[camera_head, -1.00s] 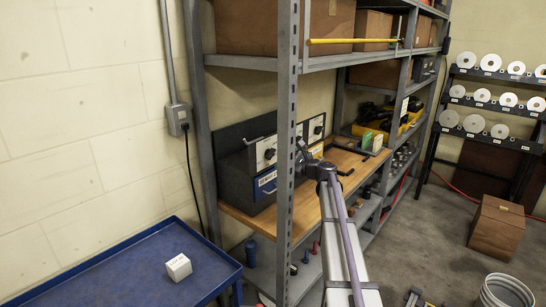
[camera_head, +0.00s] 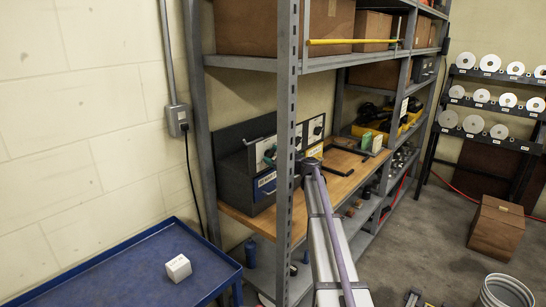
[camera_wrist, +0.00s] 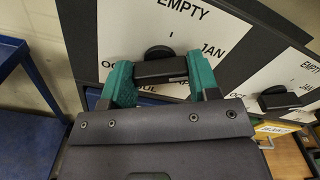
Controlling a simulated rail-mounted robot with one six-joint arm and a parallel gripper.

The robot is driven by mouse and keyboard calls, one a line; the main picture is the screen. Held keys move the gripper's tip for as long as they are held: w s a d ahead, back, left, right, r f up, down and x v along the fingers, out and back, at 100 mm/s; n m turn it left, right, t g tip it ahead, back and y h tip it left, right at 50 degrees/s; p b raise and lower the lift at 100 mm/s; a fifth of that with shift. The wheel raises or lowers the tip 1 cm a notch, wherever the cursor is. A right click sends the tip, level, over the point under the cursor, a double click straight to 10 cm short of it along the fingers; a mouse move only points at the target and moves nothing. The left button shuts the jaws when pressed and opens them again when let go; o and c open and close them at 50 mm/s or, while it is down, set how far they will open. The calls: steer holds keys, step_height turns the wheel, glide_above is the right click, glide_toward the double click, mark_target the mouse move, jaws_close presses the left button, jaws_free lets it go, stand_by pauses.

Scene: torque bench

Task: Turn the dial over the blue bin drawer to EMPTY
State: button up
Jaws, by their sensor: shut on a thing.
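The left dial plate (camera_wrist: 205,28) fills the top of the wrist view, with EMPTY at the top, JAN at the right and OCT at the left. Its black knob (camera_wrist: 158,68) lies between the teal fingers of my gripper (camera_wrist: 160,73), which is shut on it. The knob's bar lies nearly level; which way it points is hard to tell. The blue drawer front (camera_head: 266,185) sits below this dial in the head view, partly behind the shelf post. In the wrist view my gripper hides most of it.
A second dial (camera_wrist: 278,100) sits close on the right, above a yellow drawer (camera_wrist: 270,128). A grey shelf post (camera_head: 289,130) stands in front of the dial cabinet. A blue table (camera_head: 110,275) with a white block (camera_head: 178,268) is at the left.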

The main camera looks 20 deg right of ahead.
steer(key=shift+c, duration=0.9)
steer(key=shift+n, duration=0.3)
steer(key=n, duration=0.4)
steer(key=shift+n, duration=0.3)
steer(key=n, duration=0.6)
steer(key=shift+n, duration=0.3)
steer(key=o, duration=0.9)
